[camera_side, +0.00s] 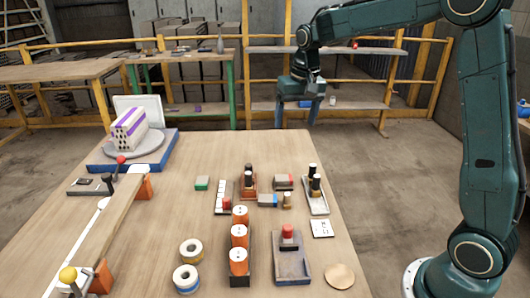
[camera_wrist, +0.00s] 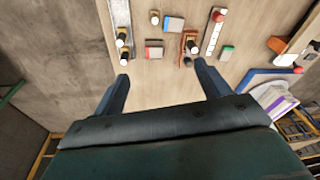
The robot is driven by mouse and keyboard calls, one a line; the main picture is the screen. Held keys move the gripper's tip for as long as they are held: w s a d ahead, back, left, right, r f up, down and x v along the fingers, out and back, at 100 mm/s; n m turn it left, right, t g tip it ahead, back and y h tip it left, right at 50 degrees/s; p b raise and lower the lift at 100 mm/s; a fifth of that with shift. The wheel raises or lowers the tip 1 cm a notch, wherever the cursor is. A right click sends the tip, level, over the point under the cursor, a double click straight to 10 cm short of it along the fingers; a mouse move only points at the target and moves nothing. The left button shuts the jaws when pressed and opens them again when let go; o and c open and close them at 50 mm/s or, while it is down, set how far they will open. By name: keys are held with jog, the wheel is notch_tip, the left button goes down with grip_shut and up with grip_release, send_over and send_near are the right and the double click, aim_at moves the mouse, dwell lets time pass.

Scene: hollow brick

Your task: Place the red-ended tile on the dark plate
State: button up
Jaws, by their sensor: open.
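The red-ended tile (camera_side: 284,182) is a small grey block lying near the far right of the wooden table. It also shows in the wrist view (camera_wrist: 154,51), between the fingertips but farther off. My gripper (camera_side: 298,113) is open and empty, raised in the air at the table's far edge, fingers down. In the wrist view my gripper (camera_wrist: 161,72) shows its two fingers wide apart, touching nothing. A dark grey flat plate (camera_side: 88,187) lies at the table's left with small dark pieces on it. I cannot tell surely that it is the dark plate meant.
Blue-ended (camera_side: 267,200) and green-ended (camera_side: 202,183) tiles lie nearby. Standing obstacles include orange cylinders (camera_side: 239,238) and a red-knobbed metal plate (camera_side: 291,270). A hollow brick (camera_side: 129,129) sits on a round turntable at the back left. A long beam (camera_side: 104,226) runs along the left.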

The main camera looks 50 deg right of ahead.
jog(key=s+a+r+n+t, duration=0.1)
jog(key=s+a+n+t, duration=0.1)
jog(key=s, duration=1.1)
jog(key=s+a+r+n+t, duration=0.1)
jog(key=s+a+n, duration=0.3)
jog(key=s, duration=1)
jog(key=a+r, duration=0.1)
jog(key=a, duration=0.2)
jog(key=shift+s+a+t, duration=0.15)
jog(key=shift+s+t, duration=0.15)
jog(key=shift+t, duration=0.1)
